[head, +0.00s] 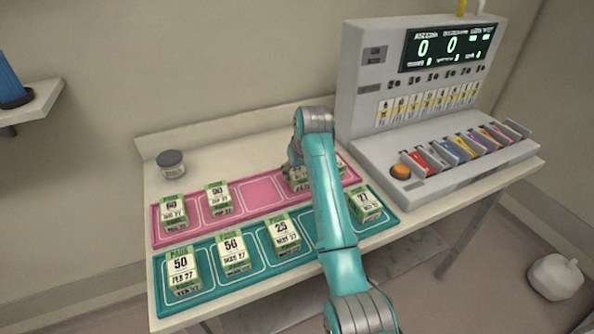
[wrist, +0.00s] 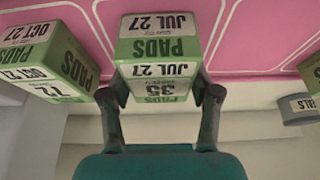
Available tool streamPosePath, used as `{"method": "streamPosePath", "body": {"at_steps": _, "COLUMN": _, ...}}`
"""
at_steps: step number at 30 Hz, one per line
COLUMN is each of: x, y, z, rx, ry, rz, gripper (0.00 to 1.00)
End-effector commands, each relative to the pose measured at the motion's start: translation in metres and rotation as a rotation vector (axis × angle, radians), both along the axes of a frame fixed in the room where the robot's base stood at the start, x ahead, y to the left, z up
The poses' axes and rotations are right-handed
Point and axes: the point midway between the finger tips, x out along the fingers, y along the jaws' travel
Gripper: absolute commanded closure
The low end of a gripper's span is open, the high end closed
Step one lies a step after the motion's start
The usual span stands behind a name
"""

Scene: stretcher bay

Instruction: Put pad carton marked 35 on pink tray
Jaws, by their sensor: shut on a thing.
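The pad carton marked 35 (wrist: 157,48), green and white with JUL 27 on it, is between the fingers of my gripper (wrist: 162,92) in the wrist view. My gripper is shut on it. The carton is at the pink tray (head: 258,189), right of the middle; I cannot tell whether it touches the tray. In the head view my arm hides most of my gripper, and part of a carton (head: 299,182) shows beside the arm. A carton that seems marked 72 (wrist: 58,60) stands close to the held one in the wrist view.
Two other cartons, one (head: 173,208) and another (head: 218,197), stand on the pink tray's left part. The teal tray (head: 208,282) in front holds several cartons. A dark-lidded jar (head: 171,164) stands behind at left. A grey console (head: 430,150) stands at right.

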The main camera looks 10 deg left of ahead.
Motion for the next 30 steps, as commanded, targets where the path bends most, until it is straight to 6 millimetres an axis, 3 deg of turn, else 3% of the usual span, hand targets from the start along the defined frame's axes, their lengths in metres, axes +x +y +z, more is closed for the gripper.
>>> {"method": "streamPosePath", "body": {"at_steps": 11, "x": 0.001, "y": 0.000, "z": -0.003, "rx": 0.001, "ry": -0.003, "rz": 0.000, "gripper": 0.81}}
{"method": "streamPosePath", "body": {"at_steps": 12, "x": 0.001, "y": 0.000, "z": -0.003, "rx": 0.001, "ry": -0.003, "rz": 0.000, "gripper": 0.28}}
{"method": "streamPosePath", "body": {"at_steps": 14, "x": 0.001, "y": 0.000, "z": -0.003, "rx": 0.000, "ry": -0.002, "rz": 0.000, "gripper": 0.13}}
{"method": "streamPosePath", "body": {"at_steps": 25, "x": 0.001, "y": 0.000, "z": 0.000, "rx": 0.001, "ry": -0.003, "rz": 0.000, "gripper": 0.13}}
{"method": "streamPosePath", "body": {"at_steps": 30, "x": -0.004, "y": -0.003, "z": 0.016, "rx": 0.002, "ry": -0.005, "rz": 0.001, "gripper": 0.13}}
